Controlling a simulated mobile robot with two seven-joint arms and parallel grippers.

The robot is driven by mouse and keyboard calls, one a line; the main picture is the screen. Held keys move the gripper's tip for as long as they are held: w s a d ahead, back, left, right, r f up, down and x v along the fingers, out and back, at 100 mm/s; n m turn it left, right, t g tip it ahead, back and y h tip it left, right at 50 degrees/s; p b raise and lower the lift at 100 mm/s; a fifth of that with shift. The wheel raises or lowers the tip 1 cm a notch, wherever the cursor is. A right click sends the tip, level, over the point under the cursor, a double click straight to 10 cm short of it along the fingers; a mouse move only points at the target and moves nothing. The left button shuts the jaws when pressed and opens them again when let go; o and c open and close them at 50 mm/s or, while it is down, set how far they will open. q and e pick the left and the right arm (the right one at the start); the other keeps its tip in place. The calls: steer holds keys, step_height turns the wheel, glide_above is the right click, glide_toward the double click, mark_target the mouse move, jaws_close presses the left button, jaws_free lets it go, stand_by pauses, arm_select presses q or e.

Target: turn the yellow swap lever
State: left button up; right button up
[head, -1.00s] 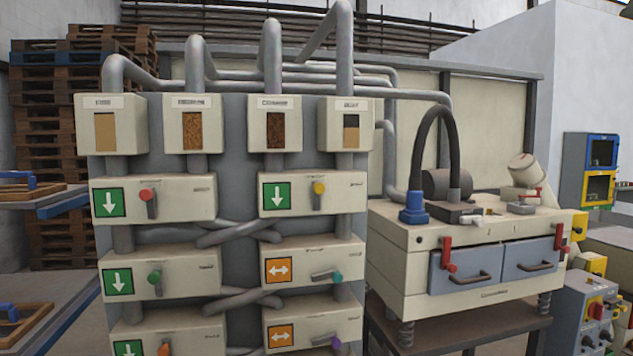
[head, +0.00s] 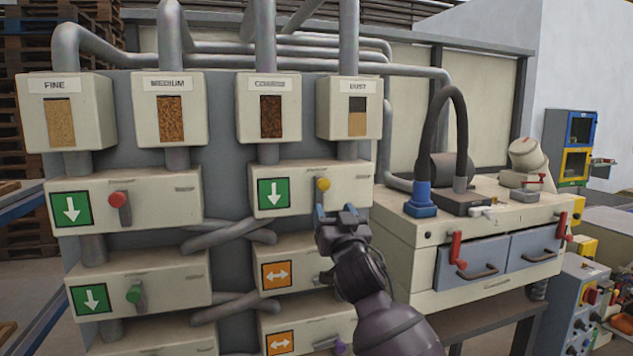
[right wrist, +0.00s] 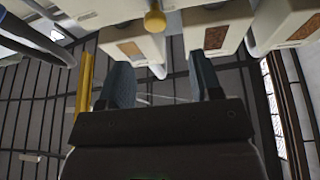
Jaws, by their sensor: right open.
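The yellow swap lever (head: 322,184) sticks out of the front of a cream box (head: 350,190) beside a green panel with a white down arrow. In the right wrist view the two fingers (right wrist: 161,78) are spread and empty, with the knob beyond the tips. No contact shows. My left gripper is out of view.
A red lever (head: 118,200) and a green lever (head: 133,294) are on boxes to the left. Box with orange sign (head: 277,275) sits below, partly hidden by my arm. A cream machine (head: 480,250) with a black hose stands at the right.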

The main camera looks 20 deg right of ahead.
mark_target(325, 187)
steer(key=w+r, duration=0.1)
steer(key=w, duration=0.1)
steer(key=w+r+m, duration=0.1)
steer(key=w, duration=0.2)
steer(key=w+r+m+p, duration=0.1)
steer(key=w, duration=0.2)
steer(key=shift+w+d+r, duration=0.2)
steer(key=shift+w+d, duration=0.05)
steer(key=shift+d, duration=0.15)
steer(key=shift+x, duration=0.9)
steer(key=shift+f, duration=0.1)
jaws_close()
